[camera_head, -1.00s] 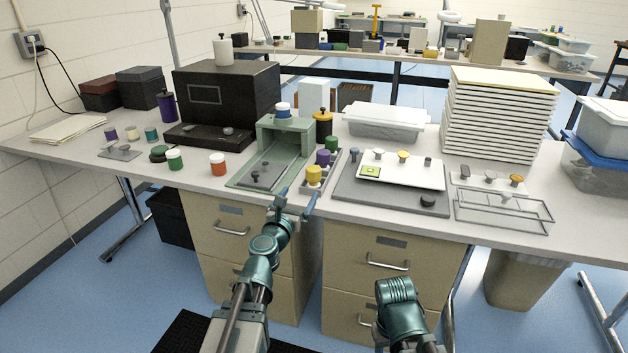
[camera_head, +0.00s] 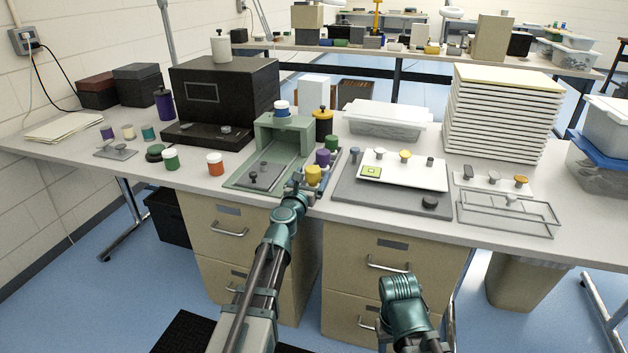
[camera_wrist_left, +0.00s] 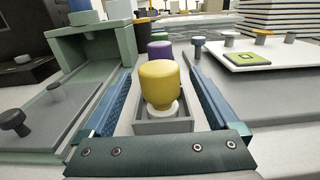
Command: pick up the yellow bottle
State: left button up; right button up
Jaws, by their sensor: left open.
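The yellow bottle (camera_head: 313,174) has a yellow top over a white lower part, seen clearly in the left wrist view (camera_wrist_left: 160,84). It stands upright in the front compartment of a narrow grey tray (camera_wrist_left: 150,127). My left gripper (camera_head: 304,184) is open at the tray's front end. In the left wrist view its blue-padded fingers (camera_wrist_left: 161,92) lie on either side of the bottle, with gaps between them and it. The gripper partly hides the bottle's lower part in the head view. My right arm shows at the bottom, but no right fingertips are visible.
A purple bottle (camera_head: 322,157) and a green one (camera_head: 331,143) stand behind the yellow one in the tray. A green press (camera_head: 285,134) is close on the left. A grey board (camera_head: 350,195) with a white plate is close on the right.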

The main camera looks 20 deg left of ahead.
pick_arm(q)
jog(key=shift+w, duration=0.65)
jog(key=c, duration=1.1)
jog(key=shift+c, duration=0.2)
jog(key=shift+r, duration=0.1)
pick_arm(e)
jog(key=shift+r, duration=0.15)
